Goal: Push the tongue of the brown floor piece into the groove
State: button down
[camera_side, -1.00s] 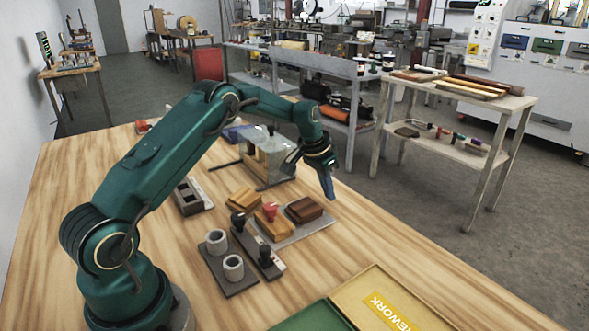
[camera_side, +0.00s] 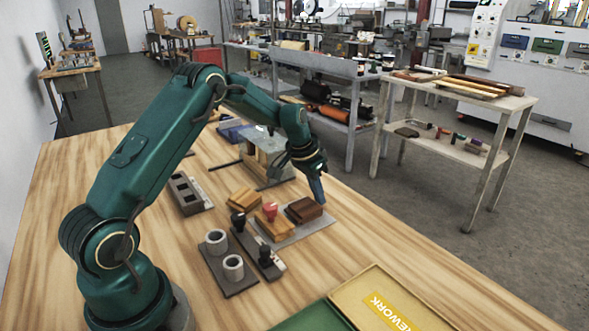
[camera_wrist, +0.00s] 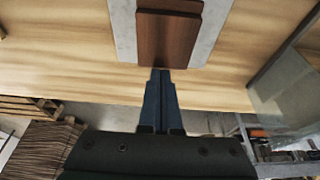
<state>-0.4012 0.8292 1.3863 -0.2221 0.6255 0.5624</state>
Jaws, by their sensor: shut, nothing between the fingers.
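The brown floor piece (camera_side: 304,210) lies on a grey plate (camera_side: 316,226) on the wooden table. Beside it on the same plate is a lighter orange-brown piece (camera_side: 270,228) with a red knob on top. In the wrist view the brown piece (camera_wrist: 168,38) lies just beyond my fingertips. My gripper (camera_side: 320,200) is shut and empty, pointing down at the far right end of the brown piece. In the wrist view my gripper (camera_wrist: 161,72) has its tips at or very near the piece's edge; touching cannot be told. The groove is not clearly visible.
A fixture with a clear cover (camera_side: 268,150) stands behind my gripper. Another wood piece (camera_side: 243,199), a dark holder with two grey cups (camera_side: 225,265) and a yellow rework tray (camera_side: 385,305) are nearby.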

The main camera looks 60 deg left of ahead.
aim_at(309, 205)
jog(key=shift+s, duration=1.8)
jog(key=shift+w, duration=2.1)
jog(key=v, duration=1)
